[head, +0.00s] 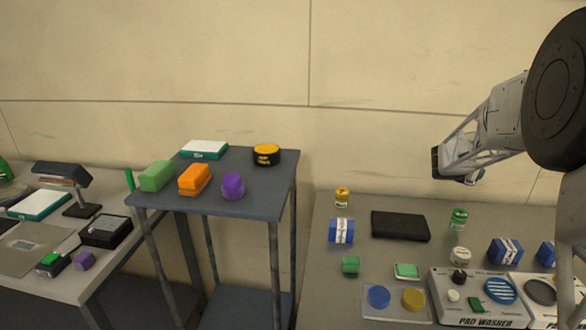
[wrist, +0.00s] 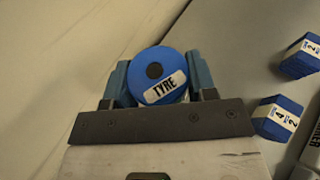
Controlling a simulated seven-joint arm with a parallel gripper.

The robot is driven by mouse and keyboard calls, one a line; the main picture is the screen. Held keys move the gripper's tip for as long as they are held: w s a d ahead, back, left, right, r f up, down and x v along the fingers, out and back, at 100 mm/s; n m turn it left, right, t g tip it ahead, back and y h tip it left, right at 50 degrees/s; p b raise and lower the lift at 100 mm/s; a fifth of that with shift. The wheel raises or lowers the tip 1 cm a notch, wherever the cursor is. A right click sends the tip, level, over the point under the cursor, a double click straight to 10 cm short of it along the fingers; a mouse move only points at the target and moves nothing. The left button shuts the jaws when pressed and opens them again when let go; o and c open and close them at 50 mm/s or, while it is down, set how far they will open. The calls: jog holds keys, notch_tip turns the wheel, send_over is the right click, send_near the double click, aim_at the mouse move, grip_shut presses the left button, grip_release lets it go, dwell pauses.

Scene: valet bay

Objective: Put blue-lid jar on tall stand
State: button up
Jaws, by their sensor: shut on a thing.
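The blue-lid jar (wrist: 148,66) shows in the wrist view as a round blue lid with a dark centre and a white TYRE label. My gripper (wrist: 160,78) is shut on it, with one blue-grey finger on each side. In the head view the end of my arm is raised above the right table near the wall; the jar is not clearly visible there. The tall stand (head: 268,201) is the grey table on thin legs left of centre, well left of my arm.
The stand top carries a green block (head: 157,176), an orange block (head: 195,179), a purple piece (head: 233,186), a black-and-yellow tin (head: 266,155) and a white-green box (head: 204,149). Its front right is bare. The right table (head: 324,287) holds several small items.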

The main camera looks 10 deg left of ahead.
jog(key=s+a+r+n+t+y, duration=0.2)
jog(key=a+n+y, duration=0.65)
jog(key=a, duration=1.35)
jog(key=a+r+n+t+y, duration=0.1)
jog(key=a+r+n+y, duration=0.55)
jog(key=a, duration=1.65)
jog(key=s+a+r+n+g+y, duration=0.2)
jog(key=s+a+n+g+y, duration=0.1)
jog(key=a, duration=0.7)
jog(key=s+a+r+n+g+y, duration=0.2)
jog(key=s+a+n+g+y, duration=0.1)
jog(key=a, duration=0.8)
jog(key=s+a+r+n+g+y, duration=0.2)
jog(key=a+n, duration=0.4)
jog(key=a, duration=0.5)
jog(key=s+g+y, duration=0.1)
jog(key=s+g, duration=0.1)
jog(key=shift+g, duration=0.3)
jog(key=shift+r, duration=0.1)
jog(key=shift+f, duration=2.5)
